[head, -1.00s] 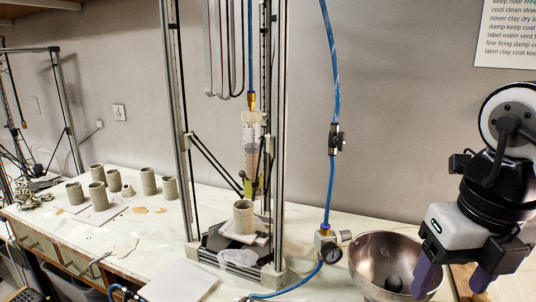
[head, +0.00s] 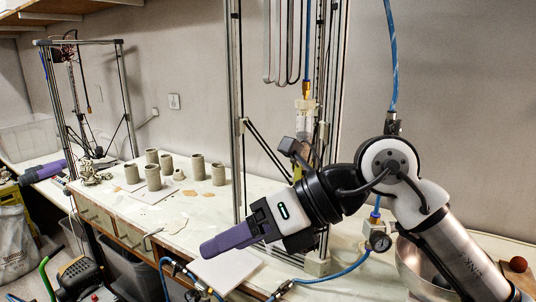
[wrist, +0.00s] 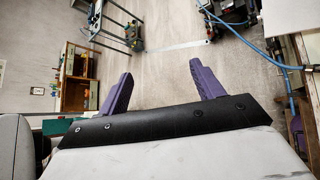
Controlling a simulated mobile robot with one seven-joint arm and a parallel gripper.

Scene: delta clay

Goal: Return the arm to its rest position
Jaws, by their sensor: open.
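My arm reaches in from the lower right of the head view, and my gripper (head: 207,248) points left, in front of the bench edge. In the wrist view, my gripper (wrist: 160,80) shows two purple fingers spread wide apart with nothing between them. Beyond the fingers there is bare floor (wrist: 170,65). In the head view only one finger shows clearly, as the other lies behind or in line with it.
The bench (head: 205,215) carries several clay cups (head: 197,168) and a clay printer frame (head: 236,110). A metal bowl (head: 412,265) is partly hidden behind my arm. Blue hoses (head: 340,280) run along the bench front. A dark machine (head: 85,278) stands on the floor at lower left.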

